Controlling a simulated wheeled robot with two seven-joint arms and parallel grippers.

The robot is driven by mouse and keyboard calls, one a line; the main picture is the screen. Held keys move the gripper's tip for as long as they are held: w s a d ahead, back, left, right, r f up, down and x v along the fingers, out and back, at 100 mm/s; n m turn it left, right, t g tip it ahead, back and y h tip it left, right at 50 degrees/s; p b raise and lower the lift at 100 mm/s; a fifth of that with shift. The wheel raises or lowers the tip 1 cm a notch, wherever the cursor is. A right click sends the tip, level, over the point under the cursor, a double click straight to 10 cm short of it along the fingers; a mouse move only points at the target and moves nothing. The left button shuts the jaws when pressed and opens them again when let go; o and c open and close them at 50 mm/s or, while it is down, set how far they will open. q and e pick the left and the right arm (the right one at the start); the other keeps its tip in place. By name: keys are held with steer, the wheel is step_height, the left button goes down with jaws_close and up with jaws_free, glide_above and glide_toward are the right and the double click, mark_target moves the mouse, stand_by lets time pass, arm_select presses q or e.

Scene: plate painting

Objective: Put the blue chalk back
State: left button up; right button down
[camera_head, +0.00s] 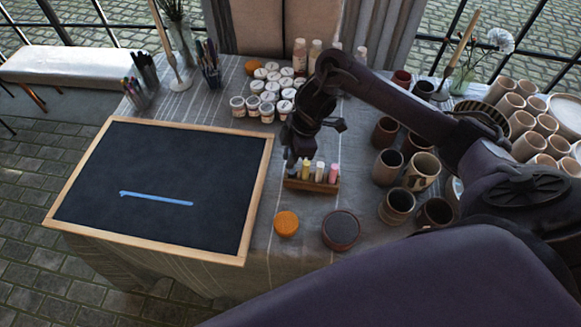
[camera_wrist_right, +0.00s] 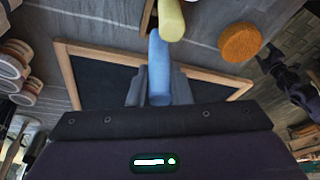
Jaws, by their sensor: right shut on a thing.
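My right gripper (camera_head: 292,161) is shut on the blue chalk, at the left end of the small wooden chalk holder (camera_head: 312,186). In the wrist view the blue chalk (camera_wrist_right: 158,70) is upright between the fingers (camera_wrist_right: 157,88), close beside a yellow chalk (camera_wrist_right: 171,18). In the head view a yellow chalk (camera_head: 306,168), a white chalk (camera_head: 320,171) and a pink chalk (camera_head: 333,173) stand in the holder. I cannot tell whether the blue chalk's lower end touches the holder. The blackboard (camera_head: 165,165) has one blue line (camera_head: 156,198) on it. My left gripper is not in view.
An orange round sponge (camera_head: 286,223) and a dark round pad (camera_head: 341,230) lie in front of the holder. Several mugs (camera_head: 387,166) stand close to the right. White-lidded paint jars (camera_head: 267,96) stand behind. Pen cups (camera_head: 210,72) are at the back left.

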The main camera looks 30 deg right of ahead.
mark_target(290, 172)
step_height(290, 172, down, 4)
steer(key=shift+r+b, duration=0.25)
steer(key=shift+b, duration=0.4)
steer(key=shift+f, duration=0.35)
steer(key=shift+f, duration=0.15)
steer(key=c, duration=1.3)
jaws_free()
steer(key=shift+c, duration=0.2)
steer(key=shift+d+r, duration=0.1)
steer(key=shift+r, duration=0.4)
steer(key=p+v, duration=0.3)
steer(key=v, duration=0.8)
steer(key=shift+r, duration=0.2)
